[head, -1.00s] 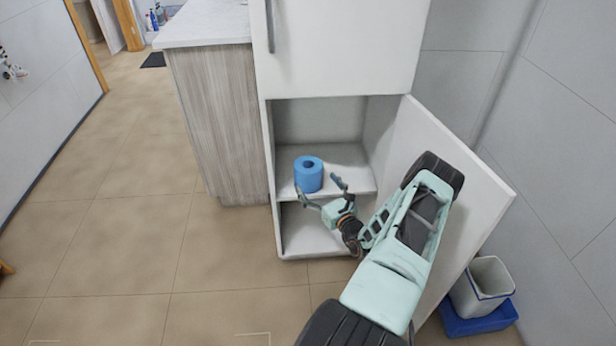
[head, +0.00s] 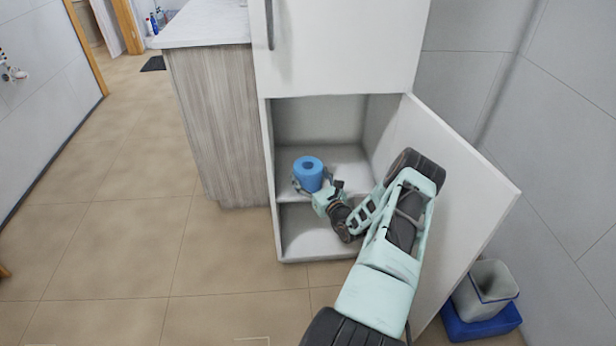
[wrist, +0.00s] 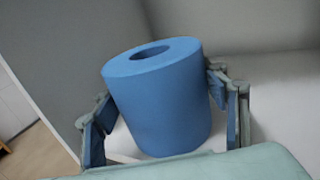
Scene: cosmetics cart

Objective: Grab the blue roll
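The blue roll (head: 308,176) stands upright on the shelf inside the open lower cabinet, its round hole facing up. It also fills the middle of the wrist view (wrist: 160,105). My gripper (head: 314,186) is at the shelf with one finger on each side of the roll. In the wrist view my gripper (wrist: 158,98) has its fingers spread, tips close to the roll's sides. I see gaps between the lower finger parts and the roll. Whether the tips touch it is hard to tell. The roll's far side is hidden.
The shelf (head: 345,160) around the roll is bare. The open cabinet door (head: 455,190) stands right of my arm. A grey bin (head: 484,288) in a blue base sits on the floor at right. A wood-sided counter (head: 222,125) is at left. Floor at left is clear.

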